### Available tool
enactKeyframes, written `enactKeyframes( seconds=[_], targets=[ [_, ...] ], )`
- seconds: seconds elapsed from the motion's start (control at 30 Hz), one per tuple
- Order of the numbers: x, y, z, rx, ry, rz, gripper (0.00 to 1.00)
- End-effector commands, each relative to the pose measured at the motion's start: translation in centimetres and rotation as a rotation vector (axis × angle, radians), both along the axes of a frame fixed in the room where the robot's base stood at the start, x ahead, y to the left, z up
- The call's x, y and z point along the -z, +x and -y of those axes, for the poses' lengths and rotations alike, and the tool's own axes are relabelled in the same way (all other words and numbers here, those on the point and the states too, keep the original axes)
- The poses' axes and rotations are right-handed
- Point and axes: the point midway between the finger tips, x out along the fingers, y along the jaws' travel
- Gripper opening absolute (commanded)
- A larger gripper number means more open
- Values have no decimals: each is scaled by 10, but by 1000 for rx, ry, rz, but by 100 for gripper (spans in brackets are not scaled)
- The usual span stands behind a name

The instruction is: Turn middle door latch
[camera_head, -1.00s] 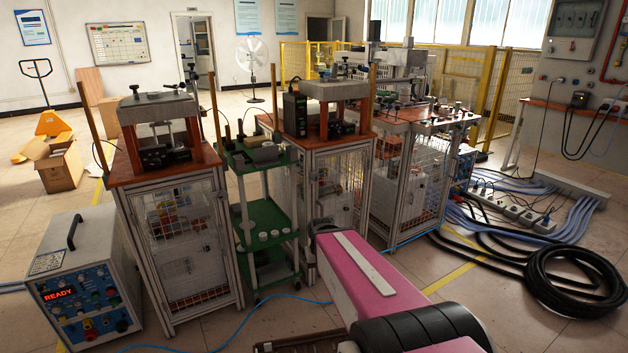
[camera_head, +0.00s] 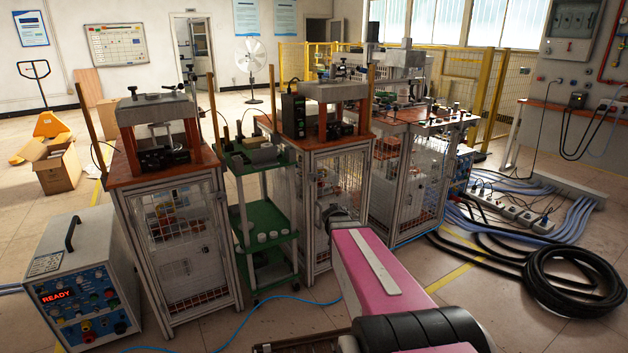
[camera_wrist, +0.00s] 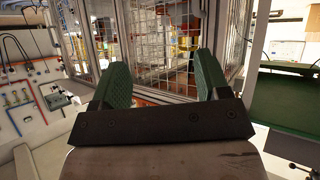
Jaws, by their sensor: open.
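The middle cabinet (camera_head: 338,138) stands on the floor in the head view, with a wire-mesh door (camera_head: 335,182) in a metal frame. I cannot make out its latch in either view. My pink arm reaches toward the lower front of this cabinet. My gripper is at the arm's far end, mostly hidden behind it in the head view. In the wrist view my gripper (camera_wrist: 162,82) has two green fingers spread apart with nothing held between them. A mesh door (camera_wrist: 165,45) with a metal frame lies beyond the fingers; I cannot tell the distance.
A green shelf cart (camera_head: 265,218) stands left of the middle cabinet. The left cabinet (camera_head: 180,240) and right cabinet (camera_head: 412,180) flank them. A heater unit reading READY (camera_head: 85,285) stands far left. Black hose coils (camera_head: 575,283) and blue cables lie on the floor to the right.

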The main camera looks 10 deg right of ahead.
Motion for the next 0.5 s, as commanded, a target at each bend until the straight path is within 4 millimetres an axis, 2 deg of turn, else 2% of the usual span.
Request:
enactKeyframes(
  seconds=[0.03,0.2,0.33,0.5],
  targets=[
    [-10,22,7,-28,-5,85,69],
    [-45,69,11,-189,9,337,69],
    [-63,90,5,-345,46,464,69],
    [-73,100,-4,-509,96,535,69]
  ],
)
